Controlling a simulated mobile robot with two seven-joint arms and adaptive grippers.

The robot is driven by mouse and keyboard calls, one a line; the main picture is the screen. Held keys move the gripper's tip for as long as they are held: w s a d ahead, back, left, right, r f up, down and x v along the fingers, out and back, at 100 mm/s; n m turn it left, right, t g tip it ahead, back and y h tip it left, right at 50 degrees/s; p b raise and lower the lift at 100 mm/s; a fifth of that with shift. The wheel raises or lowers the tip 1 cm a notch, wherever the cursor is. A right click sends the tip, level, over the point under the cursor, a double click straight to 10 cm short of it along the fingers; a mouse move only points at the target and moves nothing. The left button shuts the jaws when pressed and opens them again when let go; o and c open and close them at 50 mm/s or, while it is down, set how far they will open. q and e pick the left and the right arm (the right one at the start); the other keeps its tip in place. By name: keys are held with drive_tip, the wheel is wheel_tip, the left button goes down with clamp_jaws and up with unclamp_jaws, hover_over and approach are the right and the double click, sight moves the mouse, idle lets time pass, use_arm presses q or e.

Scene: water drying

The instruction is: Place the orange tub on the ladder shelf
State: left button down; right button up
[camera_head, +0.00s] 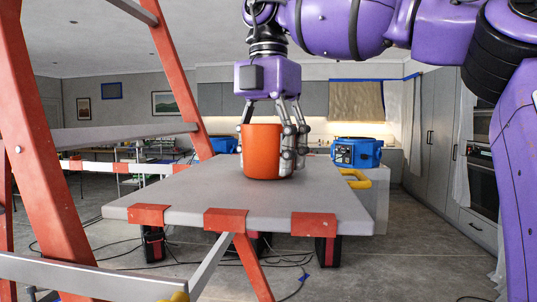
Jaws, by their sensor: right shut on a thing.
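The orange tub (261,152) stands upright at the ladder shelf's (180,205) grey top, a little right of its middle. Its base looks level with the shelf surface; whether it bears fully on it I cannot tell. My right gripper (272,135) comes down from above with its fingers shut on the tub, fingers showing at its right side and behind its upper left rim. The far fingers are partly hidden by the tub. My left gripper is not in view.
The orange ladder frame (40,140) rises at the left, with grey rungs crossing. A blue machine (357,152) stands behind the shelf at the right, near a yellow handle (355,179). Cables lie on the floor below. The shelf's left and front parts are bare.

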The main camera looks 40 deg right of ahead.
drive_tip(key=shift+a, duration=0.15)
drive_tip(key=o, duration=1.2)
drive_tip(key=shift+f, duration=0.1)
drive_tip(key=shift+c, duration=0.2)
drive_tip(key=shift+r, duration=0.5)
wheel_tip(320, 180, up, 6)
drive_tip(key=shift+f, duration=0.25)
drive_tip(key=shift+r, duration=0.65)
